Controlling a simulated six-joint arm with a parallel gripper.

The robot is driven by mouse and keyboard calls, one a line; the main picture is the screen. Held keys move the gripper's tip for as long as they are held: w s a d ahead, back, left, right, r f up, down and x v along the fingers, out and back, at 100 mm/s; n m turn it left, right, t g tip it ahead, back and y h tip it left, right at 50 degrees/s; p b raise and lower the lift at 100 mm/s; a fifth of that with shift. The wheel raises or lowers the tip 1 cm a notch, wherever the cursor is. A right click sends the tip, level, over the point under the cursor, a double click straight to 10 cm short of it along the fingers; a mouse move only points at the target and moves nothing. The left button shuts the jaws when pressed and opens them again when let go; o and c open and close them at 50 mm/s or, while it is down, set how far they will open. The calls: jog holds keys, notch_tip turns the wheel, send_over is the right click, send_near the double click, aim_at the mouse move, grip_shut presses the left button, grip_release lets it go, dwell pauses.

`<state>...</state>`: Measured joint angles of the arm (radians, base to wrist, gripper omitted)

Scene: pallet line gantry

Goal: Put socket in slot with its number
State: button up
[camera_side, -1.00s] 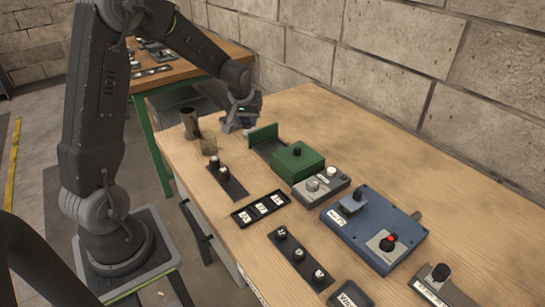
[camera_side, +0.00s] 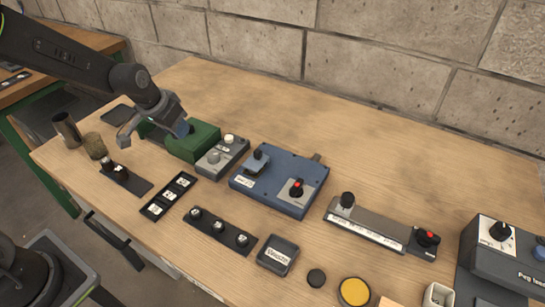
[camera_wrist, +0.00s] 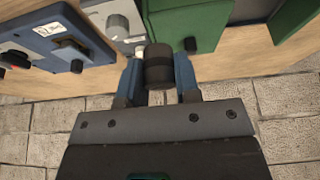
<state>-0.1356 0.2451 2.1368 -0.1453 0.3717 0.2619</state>
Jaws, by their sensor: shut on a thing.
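My gripper (camera_wrist: 158,75) is shut on a dark cylindrical socket (camera_wrist: 158,58), held between its blue fingers in the wrist view. No number shows on it. In the side view my gripper (camera_side: 160,124) hangs by the green box (camera_side: 200,147) and hides the socket. A black tray (camera_side: 161,202) with three white numbered labels lies in front of the green box; the numbers are too small to read surely. A dark rail (camera_side: 138,184) bears two upright sockets at its left end. Another rail (camera_side: 207,222) bears three dark pieces with white tops.
A grey switch box (camera_side: 222,157), a blue box (camera_side: 277,183) with a red-topped knob and a long grey panel (camera_side: 365,224) stand to the right. Two cups (camera_side: 67,129) stand at the left. The table by the wall is clear.

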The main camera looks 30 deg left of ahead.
jog(key=r, duration=0.5)
jog(key=shift+w+a, duration=0.1)
jog(key=shift+w, duration=0.25)
jog(key=w+a+n, duration=0.1)
jog(key=w+a, duration=0.4)
jog(key=w, duration=0.8)
send_over(245, 132)
jog(key=s, duration=0.2)
jog(key=shift+y, duration=0.3)
jog(key=f, duration=1.2)
jog(key=shift+w+f, duration=0.1)
jog(key=shift+w, duration=0.15)
jog(key=shift+d+f+n, duration=0.15)
jog(key=shift+f+n, duration=0.15)
jog(key=shift+f, duration=1.8)
jog(key=o, duration=1)
jog(key=shift+f, duration=0.15)
jog(key=shift+o, duration=0.2)
